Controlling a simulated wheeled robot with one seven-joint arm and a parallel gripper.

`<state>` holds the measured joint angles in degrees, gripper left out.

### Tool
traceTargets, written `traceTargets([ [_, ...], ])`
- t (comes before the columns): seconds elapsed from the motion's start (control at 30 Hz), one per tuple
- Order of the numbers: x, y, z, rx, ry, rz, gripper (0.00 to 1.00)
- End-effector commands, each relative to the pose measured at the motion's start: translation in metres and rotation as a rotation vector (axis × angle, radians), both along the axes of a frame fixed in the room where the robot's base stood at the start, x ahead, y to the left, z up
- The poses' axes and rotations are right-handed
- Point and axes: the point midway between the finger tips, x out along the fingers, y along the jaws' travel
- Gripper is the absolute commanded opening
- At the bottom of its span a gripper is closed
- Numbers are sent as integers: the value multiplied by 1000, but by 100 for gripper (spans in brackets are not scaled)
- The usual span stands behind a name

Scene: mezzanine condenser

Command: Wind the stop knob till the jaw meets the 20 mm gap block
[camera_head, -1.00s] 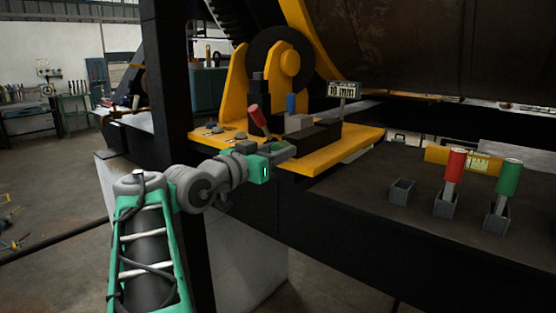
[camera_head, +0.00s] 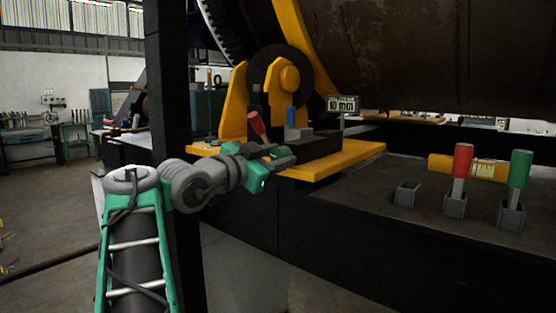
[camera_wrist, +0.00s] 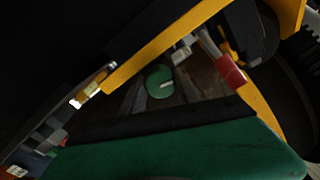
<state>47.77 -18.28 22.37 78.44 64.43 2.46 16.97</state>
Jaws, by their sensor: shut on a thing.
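My gripper (camera_head: 275,153) is shut on the green stop knob (camera_head: 284,152) at the near end of the dark stop fixture (camera_head: 311,147). The wrist view shows the round knob (camera_wrist: 160,82) with a white mark on its face. A blue-handled block (camera_head: 291,117) stands upright on the fixture, beside a small grey piece (camera_head: 299,133) that may be the jaw. I cannot tell whether they touch. A small sign (camera_head: 342,105) behind appears to read 10 mm. No size mark is legible on the blue-handled block.
A red-handled lever (camera_head: 256,123) leans close above my gripper. The fixture sits on a yellow plate (camera_head: 340,160). On the dark bench at right stand an empty grey holder (camera_head: 405,195), and red-handled (camera_head: 463,160) and green-handled (camera_head: 520,169) pieces in holders. A dark post (camera_head: 172,90) rises left.

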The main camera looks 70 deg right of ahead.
Motion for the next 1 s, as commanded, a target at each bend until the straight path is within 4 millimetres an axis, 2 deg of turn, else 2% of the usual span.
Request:
traceTargets([
  [0.17, 0, 0, -1, 2, 0, -1, 0],
  [0.2, 0, 0, -1, 2, 1, -1, 38],
  [0.47, 0, 0, 0, 2, 1, -1, 59],
  [0.77, 2, 4, 0, 0, 1, 2, 59],
  [1.0, 21, 47, -1, -1, 0, 7, 59],
])
